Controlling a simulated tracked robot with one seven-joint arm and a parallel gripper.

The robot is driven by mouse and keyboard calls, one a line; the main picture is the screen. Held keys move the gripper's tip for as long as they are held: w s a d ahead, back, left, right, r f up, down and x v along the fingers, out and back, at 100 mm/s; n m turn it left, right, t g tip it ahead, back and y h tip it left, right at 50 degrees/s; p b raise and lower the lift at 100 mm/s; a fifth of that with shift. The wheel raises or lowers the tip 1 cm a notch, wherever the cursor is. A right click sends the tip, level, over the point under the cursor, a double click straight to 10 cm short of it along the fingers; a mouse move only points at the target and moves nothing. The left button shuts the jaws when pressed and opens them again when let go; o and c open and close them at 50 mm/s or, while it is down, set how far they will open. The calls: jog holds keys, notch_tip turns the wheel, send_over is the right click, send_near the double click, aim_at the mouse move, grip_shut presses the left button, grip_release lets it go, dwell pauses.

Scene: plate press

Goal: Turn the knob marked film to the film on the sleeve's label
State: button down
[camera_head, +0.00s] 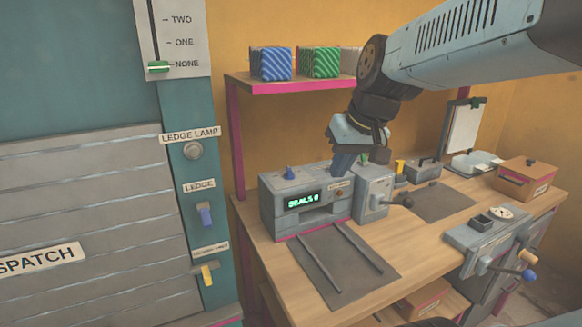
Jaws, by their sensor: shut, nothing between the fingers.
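A grey sealing machine (278,215) stands on the bench, with a lit display (304,200) that seems to read "SEALS 0". A small blue knob (289,174) is on its top left. A small brown round part (339,194) sits on its front under a label too small to read. I cannot tell which part is marked film. My gripper (343,168) points down at the machine's top right, shut and empty, and hides part of it. Whether it touches is unclear. A bit of green shows just right of the fingers. I cannot make out a sleeve or its label.
A pink-edged shelf (300,87) with blue and green striped boxes is above. A dark mat (325,285) with two rails lies before the machine. A lever (400,202) sticks out at its right. A brown box (525,178) stands at far right.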

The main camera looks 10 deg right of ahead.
jog(key=w+d+f+y, duration=0.1)
jog(key=w+d+y, duration=0.15)
jog(key=w, duration=0.85)
jog(key=y, duration=0.1)
send_near(293, 175)
jog(key=f, duration=0.1)
jog(key=w+d+f, duration=0.1)
jog(key=f, duration=0.1)
jog(key=w+f, duration=0.1)
jog(key=f, duration=0.1)
jog(key=shift+d, duration=0.3)
jog(key=shift+w+a+r, duration=0.1)
jog(key=shift+a+r, duration=0.05)
jog(key=shift+a, duration=1.8)
jog(key=shift+w, duration=0.1)
